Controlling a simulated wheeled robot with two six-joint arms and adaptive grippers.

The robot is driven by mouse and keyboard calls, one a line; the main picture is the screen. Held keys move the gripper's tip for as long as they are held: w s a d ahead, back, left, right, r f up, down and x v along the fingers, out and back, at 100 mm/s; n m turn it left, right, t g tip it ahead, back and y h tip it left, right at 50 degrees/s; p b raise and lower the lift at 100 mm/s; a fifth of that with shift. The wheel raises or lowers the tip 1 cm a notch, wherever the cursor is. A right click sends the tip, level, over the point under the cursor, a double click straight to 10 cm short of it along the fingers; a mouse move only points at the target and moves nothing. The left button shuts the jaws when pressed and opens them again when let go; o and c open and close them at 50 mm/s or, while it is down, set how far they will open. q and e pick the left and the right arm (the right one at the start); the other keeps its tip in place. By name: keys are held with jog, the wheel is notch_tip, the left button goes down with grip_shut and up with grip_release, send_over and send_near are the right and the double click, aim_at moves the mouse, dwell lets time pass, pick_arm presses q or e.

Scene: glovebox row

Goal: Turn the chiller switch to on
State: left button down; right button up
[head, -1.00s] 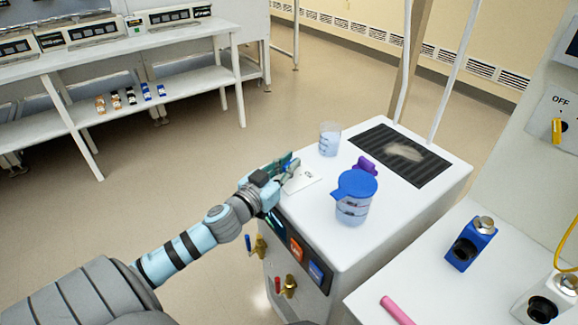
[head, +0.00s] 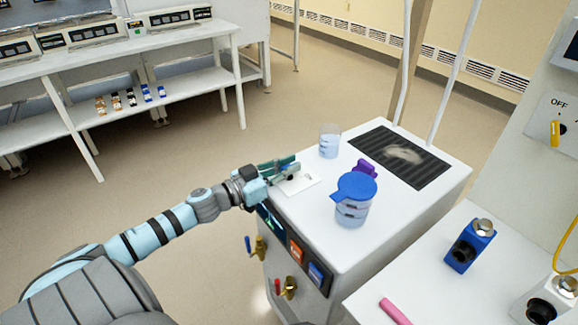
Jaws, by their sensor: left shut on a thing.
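The chiller (head: 420,200) is a white cabinet with a dark vent on top and displays and valves on its front. A white switch plate (head: 308,180) lies on its top near the left edge. The chiller switch, a small dark knob (head: 291,179), shows at the plate, partly hidden by my gripper. My left gripper (head: 289,170) reaches in from the left, low over the plate, with its fingers shut on the switch knob. The knob's setting cannot be read. My right gripper is not in view.
A blue-lidded jug (head: 352,208), a clear beaker (head: 329,141) and a purple item (head: 363,168) stand on the chiller near the gripper. A yellow switch (head: 556,134) marked OFF is on the right panel. A blue block (head: 470,246) stands on the right-hand bench.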

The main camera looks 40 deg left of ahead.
pick_arm(q)
jog(key=c, duration=1.7)
grip_release()
